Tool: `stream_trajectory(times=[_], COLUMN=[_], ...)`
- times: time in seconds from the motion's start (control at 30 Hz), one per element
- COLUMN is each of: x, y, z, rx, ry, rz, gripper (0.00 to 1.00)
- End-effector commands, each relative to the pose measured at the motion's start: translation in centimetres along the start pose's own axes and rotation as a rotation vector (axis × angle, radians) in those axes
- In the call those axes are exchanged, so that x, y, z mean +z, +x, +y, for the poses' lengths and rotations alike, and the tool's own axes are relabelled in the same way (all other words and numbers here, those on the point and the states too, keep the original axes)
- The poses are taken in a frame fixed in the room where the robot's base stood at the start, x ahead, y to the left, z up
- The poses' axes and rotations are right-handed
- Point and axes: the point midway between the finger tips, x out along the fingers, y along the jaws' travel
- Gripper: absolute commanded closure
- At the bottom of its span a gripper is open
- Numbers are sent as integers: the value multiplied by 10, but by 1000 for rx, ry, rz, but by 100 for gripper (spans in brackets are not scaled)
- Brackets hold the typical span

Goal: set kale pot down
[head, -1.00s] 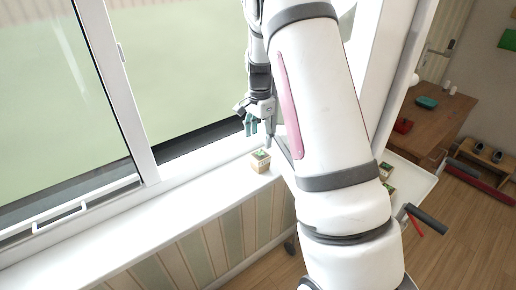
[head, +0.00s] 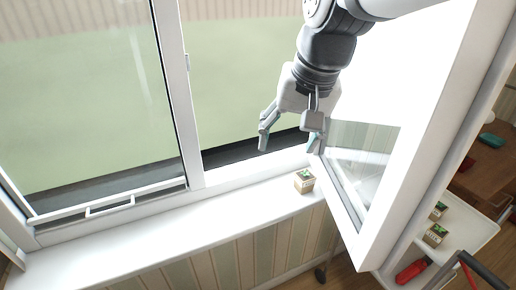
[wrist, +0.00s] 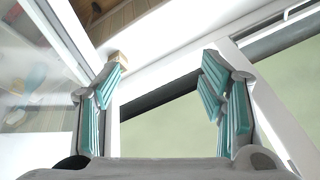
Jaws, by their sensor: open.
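A small pot with a green plant (head: 304,181), tan and cube-shaped, stands upright on the white windowsill (head: 150,231), near its right end. I take it for the kale pot; its label is too small to read. My gripper (head: 289,144) is open and empty in the head view, above and behind the pot and apart from it, in front of the window opening. In the wrist view my gripper's (wrist: 165,85) teal-padded fingers are spread wide. The pot (wrist: 119,57) shows there in part, beyond the left fingertip.
An open window sash (head: 372,230) stands out into the room just right of the pot. A white cart (head: 465,230) at the right holds two similar small plant pots (head: 435,234) and a red tool (head: 411,271). The sill left of the pot is clear.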

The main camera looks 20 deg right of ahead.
Motion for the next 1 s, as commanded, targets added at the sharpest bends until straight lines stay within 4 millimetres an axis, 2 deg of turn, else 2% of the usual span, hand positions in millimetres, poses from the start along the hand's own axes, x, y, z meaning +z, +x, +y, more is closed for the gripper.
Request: stream_trajectory(times=[0.03, 0.2, 0.3, 0.4, 0.53, 1.0], x=[17, 66, 85, 97, 102, 102], y=[-10, -28, -31, -32, -33, -33], z=[-1, 1, 4, 7, 8, 8], rx=[-12, -23, -22, -18, -16, -16], ry=[-73, -302, -397, -458, -488, -486], rz=[27, 98, 129, 149, 157, 157], gripper=[36, 36, 36, 36, 36, 36])
